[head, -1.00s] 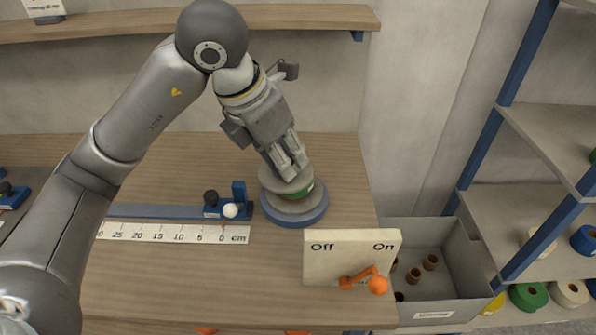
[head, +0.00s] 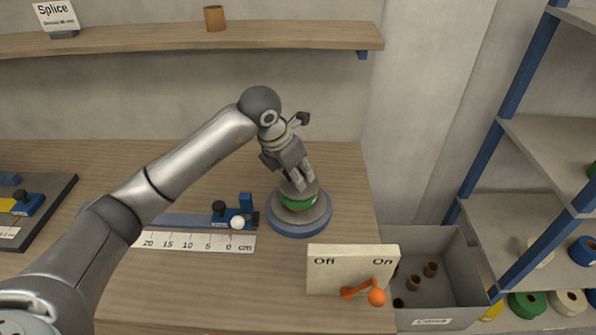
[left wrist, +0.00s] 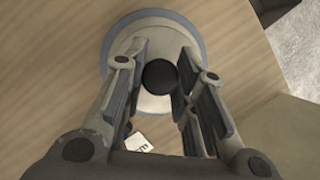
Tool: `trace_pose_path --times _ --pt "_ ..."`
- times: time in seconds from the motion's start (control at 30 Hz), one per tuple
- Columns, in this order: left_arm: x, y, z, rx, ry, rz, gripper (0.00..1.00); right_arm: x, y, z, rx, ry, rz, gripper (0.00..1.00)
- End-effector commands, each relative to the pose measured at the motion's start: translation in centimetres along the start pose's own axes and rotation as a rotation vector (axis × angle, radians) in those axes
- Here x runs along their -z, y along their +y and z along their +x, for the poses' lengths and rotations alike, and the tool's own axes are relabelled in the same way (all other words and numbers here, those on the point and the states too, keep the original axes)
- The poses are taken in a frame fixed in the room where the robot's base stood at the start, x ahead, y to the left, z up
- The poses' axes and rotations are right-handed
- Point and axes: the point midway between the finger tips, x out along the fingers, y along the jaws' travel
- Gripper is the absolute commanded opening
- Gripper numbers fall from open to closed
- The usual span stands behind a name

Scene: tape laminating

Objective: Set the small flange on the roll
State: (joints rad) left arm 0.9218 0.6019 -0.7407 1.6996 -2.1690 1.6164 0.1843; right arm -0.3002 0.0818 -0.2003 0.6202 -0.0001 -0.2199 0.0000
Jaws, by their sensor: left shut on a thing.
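My left gripper (head: 299,187) reaches down over the round stand (head: 298,236) with the blue rim, right of the table's middle. It is shut on the small flange (head: 313,190), a grey disc just above the green roll (head: 299,204). The roll lies on a wider grey disc on the stand, and its top is mostly hidden. I cannot tell whether the flange touches the roll. In the left wrist view, the flange's black knob (left wrist: 159,76) stands between the two fingers, with its pale disc around it. My right gripper is not in view.
A white Off/On panel (head: 343,253) with an orange lever (head: 376,297) stands in front of the stand. A grey bin (head: 455,290) with brown cores stands at right.

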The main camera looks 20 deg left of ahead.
Motion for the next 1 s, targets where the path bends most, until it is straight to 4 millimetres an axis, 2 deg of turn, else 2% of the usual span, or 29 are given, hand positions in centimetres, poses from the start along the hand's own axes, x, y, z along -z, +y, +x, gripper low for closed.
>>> trace_pose_path --times 0.1,0.43,0.47,0.6,0.63,1.0 --pt "0.21 -0.03 0.56 0.001 -0.002 -0.001 0.00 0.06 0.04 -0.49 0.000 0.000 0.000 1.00" --pt "0.36 -0.02 0.95 0.000 -0.003 0.000 0.00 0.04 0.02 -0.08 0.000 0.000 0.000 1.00" --pt "0.39 -0.02 0.99 0.000 -0.002 0.000 0.27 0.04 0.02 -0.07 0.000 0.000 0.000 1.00" --pt "0.37 -0.03 0.90 0.000 -0.001 -0.001 0.45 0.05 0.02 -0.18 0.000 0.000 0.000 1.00" --pt "0.38 -0.03 0.90 0.000 -0.001 -0.001 0.48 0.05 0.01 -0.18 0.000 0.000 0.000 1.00" --pt "0.21 -0.03 0.54 0.000 -0.002 -0.001 0.48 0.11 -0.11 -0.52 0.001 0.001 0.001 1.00"
